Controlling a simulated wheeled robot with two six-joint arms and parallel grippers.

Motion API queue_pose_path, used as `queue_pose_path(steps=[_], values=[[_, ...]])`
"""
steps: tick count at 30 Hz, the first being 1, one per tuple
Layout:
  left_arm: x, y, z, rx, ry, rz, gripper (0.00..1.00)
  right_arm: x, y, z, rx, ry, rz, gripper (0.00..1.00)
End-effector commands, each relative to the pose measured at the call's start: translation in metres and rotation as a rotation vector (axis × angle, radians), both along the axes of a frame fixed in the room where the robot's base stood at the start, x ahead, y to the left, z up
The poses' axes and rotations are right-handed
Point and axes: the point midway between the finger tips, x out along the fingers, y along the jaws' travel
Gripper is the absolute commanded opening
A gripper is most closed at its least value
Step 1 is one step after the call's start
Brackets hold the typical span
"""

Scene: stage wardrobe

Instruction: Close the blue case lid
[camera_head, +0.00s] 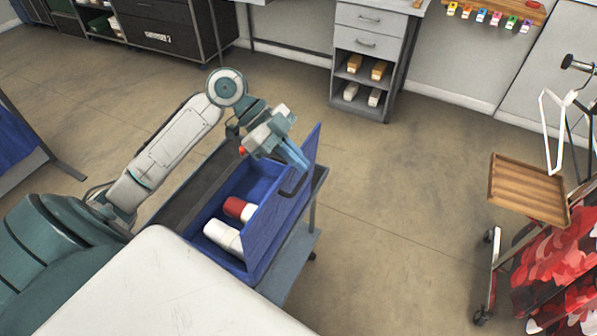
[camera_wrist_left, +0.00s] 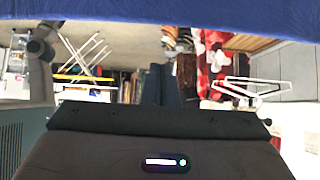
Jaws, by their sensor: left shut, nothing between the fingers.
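The blue case (camera_head: 212,213) stands open on a grey cart. Its lid (camera_head: 283,205) is raised steeply on the right side, with a dark handle on its face. A red and white roll (camera_head: 239,209) and a white roll (camera_head: 223,236) lie inside. My left gripper (camera_head: 297,164) is shut and empty at the lid's far upper part, close to it; I cannot tell whether it touches. In the left wrist view, the left gripper's fingers (camera_wrist_left: 160,85) show in the middle, and a blue surface, likely the lid (camera_wrist_left: 160,10), fills the top edge. My right gripper is not in view.
The grey cart (camera_head: 291,262) carries the case. At the right stand a wooden tray (camera_head: 528,188) and a rack with red patterned clothing (camera_head: 555,262). A grey drawer cabinet (camera_head: 366,60) stands at the back. Open floor lies right of the cart.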

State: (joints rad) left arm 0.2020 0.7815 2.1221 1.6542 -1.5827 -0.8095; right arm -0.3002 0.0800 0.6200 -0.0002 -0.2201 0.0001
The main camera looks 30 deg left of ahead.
Motion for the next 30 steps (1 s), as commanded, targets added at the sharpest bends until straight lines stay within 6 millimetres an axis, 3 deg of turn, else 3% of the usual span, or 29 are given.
queue_pose_path(steps=[14,21,30], values=[[0.004,-0.039,-0.032,-0.003,0.001,-0.002,0.00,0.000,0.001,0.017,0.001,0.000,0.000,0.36],[0.001,-0.012,-0.045,0.004,0.004,0.000,0.00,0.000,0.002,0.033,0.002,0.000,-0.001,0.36],[0.000,-0.003,-0.053,0.001,0.000,0.000,0.00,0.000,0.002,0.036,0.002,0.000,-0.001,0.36]])
